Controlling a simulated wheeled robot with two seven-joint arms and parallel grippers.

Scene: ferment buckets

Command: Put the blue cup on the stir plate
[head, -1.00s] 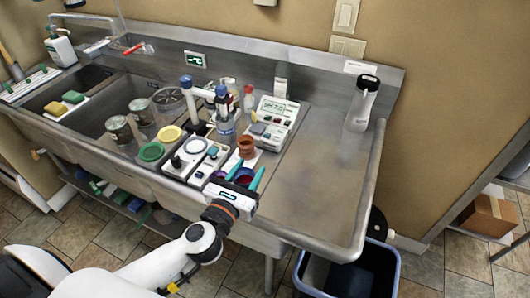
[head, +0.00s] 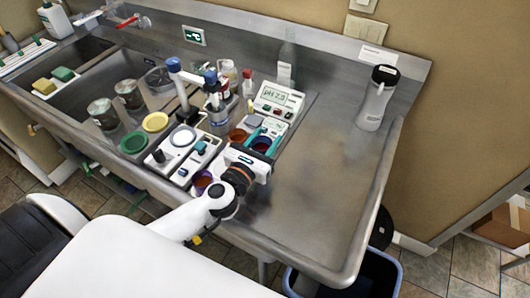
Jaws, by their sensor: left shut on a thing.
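The blue cup (head: 262,146), with dark reddish contents, sits between the teal fingers of my left gripper (head: 260,140), which is shut on it. The gripper body hides the cup's lower part, and I cannot tell how high it is. The stir plate (head: 183,137) is a pale box with a round white top and a dark knob, to the left of my gripper. Its round top looks empty. My right gripper is out of view.
An orange-brown cup (head: 237,135) is just left of the held cup, and a purple cup (head: 203,182) is near the front edge. A pH meter (head: 279,98) stands behind. Blue-topped posts (head: 174,65) rise behind the stir plate. The steel counter (head: 330,170) at right is clear.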

